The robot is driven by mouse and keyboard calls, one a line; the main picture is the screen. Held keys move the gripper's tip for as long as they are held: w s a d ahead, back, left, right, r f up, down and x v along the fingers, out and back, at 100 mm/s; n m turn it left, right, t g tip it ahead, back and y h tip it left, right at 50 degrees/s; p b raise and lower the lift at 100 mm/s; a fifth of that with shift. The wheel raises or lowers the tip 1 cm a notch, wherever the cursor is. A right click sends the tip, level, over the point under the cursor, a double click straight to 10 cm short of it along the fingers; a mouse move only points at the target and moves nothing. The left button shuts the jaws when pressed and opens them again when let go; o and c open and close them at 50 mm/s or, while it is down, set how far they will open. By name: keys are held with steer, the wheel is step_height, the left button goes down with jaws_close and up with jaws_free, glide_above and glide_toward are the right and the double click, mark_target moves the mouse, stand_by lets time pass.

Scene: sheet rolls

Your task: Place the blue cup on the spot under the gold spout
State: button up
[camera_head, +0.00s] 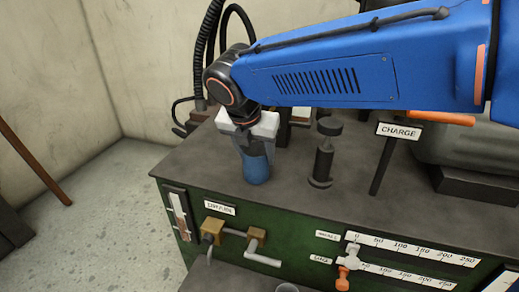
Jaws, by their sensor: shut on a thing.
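The blue cup (257,169) is upright at the left part of the dark bench top, below my wrist. My gripper (255,147) points down from above and is shut on the cup's upper part. The fingers partly hide the cup's rim. I cannot tell whether the cup's base touches the bench top. Two gold-coloured fittings, one on the left (212,231) and one on the right (256,238), stick out of the green front panel below the cup. I cannot tell which one is the gold spout, and no marked spot shows clearly under them.
A dark post (323,153) stands right of the cup, and a CHARGE sign (398,131) stands further right. The green front (305,214) carries scales and a white and orange valve (349,262). A grey ledge (235,280) lies below.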

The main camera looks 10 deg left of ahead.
steer(key=w, duration=0.2)
steer(key=shift+w+d, duration=0.25)
steer(key=shift+w, duration=0.1)
steer(key=shift+f, duration=0.3)
steer(key=shift+f, duration=0.1)
steer(key=o, duration=1.1)
steer(key=shift+o, duration=0.2)
steer(key=v, duration=1.2)
steer(key=shift+a, duration=0.1)
